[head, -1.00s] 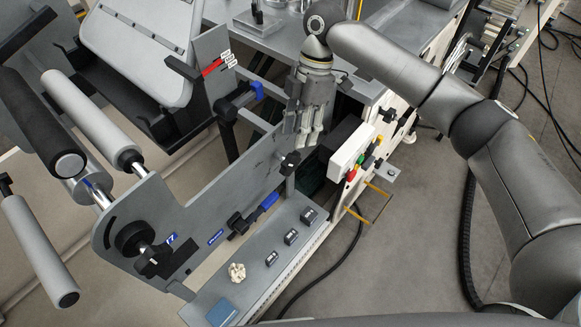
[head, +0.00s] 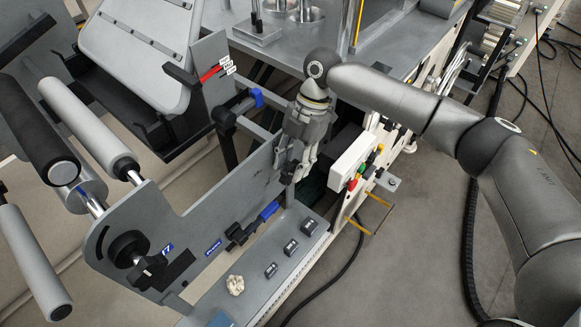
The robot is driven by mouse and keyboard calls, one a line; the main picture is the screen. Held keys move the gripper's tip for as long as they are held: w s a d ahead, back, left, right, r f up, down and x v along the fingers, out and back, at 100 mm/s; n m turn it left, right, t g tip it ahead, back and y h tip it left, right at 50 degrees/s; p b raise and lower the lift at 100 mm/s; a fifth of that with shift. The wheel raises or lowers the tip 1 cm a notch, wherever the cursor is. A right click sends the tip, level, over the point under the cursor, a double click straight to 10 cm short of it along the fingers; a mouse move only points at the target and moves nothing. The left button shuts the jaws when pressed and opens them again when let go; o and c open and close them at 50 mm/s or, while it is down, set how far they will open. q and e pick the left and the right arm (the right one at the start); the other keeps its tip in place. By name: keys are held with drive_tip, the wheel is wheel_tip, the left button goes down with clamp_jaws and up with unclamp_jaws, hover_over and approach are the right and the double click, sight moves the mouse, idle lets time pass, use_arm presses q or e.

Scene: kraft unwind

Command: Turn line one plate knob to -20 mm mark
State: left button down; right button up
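The grey side plate (head: 205,215) runs diagonally through the middle of the head view. A small dark knob (head: 287,170) sits at its far right end, partly hidden by my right gripper. A larger round black knob (head: 128,248) is on the plate's near left end. I cannot tell which knob is the line one plate knob, and no millimetre marks are readable. My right gripper (head: 295,172) points down over the small knob with its fingers apart. Whether the fingers touch the knob is unclear. My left gripper is out of view.
A grey ledge (head: 255,283) holds several small dark modules and a crumpled pale piece (head: 235,285). A white box with coloured buttons (head: 353,160) stands close right of the gripper. Grey rollers (head: 90,125) are at left.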

drive_tip(key=shift+x, duration=1.25)
clamp_jaws()
drive_tip(key=shift+r, duration=0.1)
